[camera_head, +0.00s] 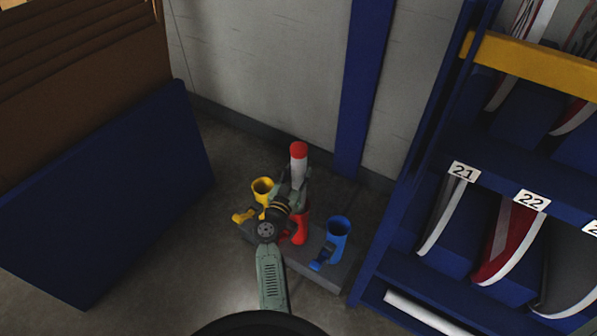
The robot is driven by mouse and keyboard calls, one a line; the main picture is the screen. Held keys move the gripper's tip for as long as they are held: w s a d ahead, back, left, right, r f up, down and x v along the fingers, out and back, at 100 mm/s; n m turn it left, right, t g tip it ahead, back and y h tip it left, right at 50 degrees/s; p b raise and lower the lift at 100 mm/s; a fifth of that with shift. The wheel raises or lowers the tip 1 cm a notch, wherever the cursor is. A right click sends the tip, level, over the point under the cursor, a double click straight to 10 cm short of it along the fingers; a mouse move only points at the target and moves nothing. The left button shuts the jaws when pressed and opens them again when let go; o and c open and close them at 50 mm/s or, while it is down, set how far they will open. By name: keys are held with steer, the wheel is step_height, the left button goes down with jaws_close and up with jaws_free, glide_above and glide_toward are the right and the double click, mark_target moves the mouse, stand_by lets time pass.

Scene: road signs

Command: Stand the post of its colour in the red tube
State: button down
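The post (299,168) is white with a red top and stands about upright. My gripper (297,184) is around its lower visible part and appears shut on it. The red tube (301,232) stands on a low grey base, right below the post and gripper, partly covered by my gripper and wrist. The post's lower end is hidden behind my gripper, so I cannot tell whether it is inside the red tube or above it.
A yellow tube (262,187) stands left of the red one and a blue tube (338,236) right of it, both on the grey base (322,277). A blue shelf rack (395,240) is close on the right. A large blue panel (110,190) stands left, with bare floor between.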

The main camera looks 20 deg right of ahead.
steer(key=shift+f+b, duration=0.55)
steer(key=shift+f, duration=0.35)
steer(key=c, duration=1.3)
jaws_free()
steer(key=shift+c, duration=0.2)
steer(key=o, duration=0.4)
steer(key=shift+f, duration=0.15)
steer(key=shift+s+a, duration=0.1)
steer(key=v, duration=1.1)
steer(key=shift+s+a, duration=0.25)
steer(key=shift+s, duration=0.1)
